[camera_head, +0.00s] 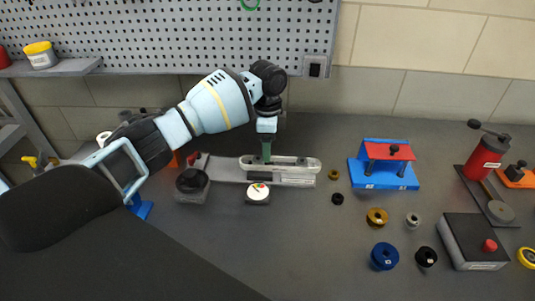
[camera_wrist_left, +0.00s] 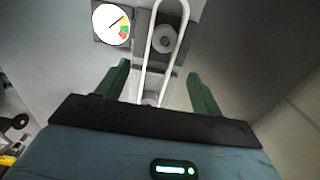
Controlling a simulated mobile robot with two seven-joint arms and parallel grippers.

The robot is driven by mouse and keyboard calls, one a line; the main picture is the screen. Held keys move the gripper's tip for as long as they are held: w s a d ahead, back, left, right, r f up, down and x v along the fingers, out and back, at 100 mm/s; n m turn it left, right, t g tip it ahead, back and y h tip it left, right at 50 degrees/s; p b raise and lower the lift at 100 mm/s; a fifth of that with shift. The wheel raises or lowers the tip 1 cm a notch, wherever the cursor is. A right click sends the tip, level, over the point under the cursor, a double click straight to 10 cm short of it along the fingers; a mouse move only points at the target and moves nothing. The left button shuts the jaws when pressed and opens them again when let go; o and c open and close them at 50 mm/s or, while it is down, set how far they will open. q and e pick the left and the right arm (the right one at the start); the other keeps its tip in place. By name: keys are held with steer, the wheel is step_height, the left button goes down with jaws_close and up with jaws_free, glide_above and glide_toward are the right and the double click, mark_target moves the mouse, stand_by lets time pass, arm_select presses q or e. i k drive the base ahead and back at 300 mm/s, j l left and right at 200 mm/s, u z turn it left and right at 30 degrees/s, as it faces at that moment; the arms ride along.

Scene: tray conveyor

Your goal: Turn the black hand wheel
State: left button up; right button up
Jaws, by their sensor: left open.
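A round black wheel or knob (camera_head: 192,180) sits on a grey block at the left of the bench; I take it as the black hand wheel. My left gripper (camera_head: 266,152) is right of it, over the pale tray conveyor (camera_head: 305,178). In the left wrist view its green fingers (camera_wrist_left: 156,74) stand apart, with nothing held. The conveyor's white oblong loop (camera_wrist_left: 148,72) lies beyond and between them; I cannot tell whether the fingers touch it. The hand wheel cannot be made out for sure in the left wrist view. My right gripper is not in view.
A white dial gauge (camera_head: 258,191) stands in front of the conveyor and shows in the left wrist view (camera_wrist_left: 111,24). A blue and red fixture (camera_head: 388,165), several small rings and a grey box with a red button (camera_head: 472,243) are at right. The front middle of the bench is clear.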

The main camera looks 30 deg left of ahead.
mark_target(189, 176)
steer(key=k, duration=1.5)
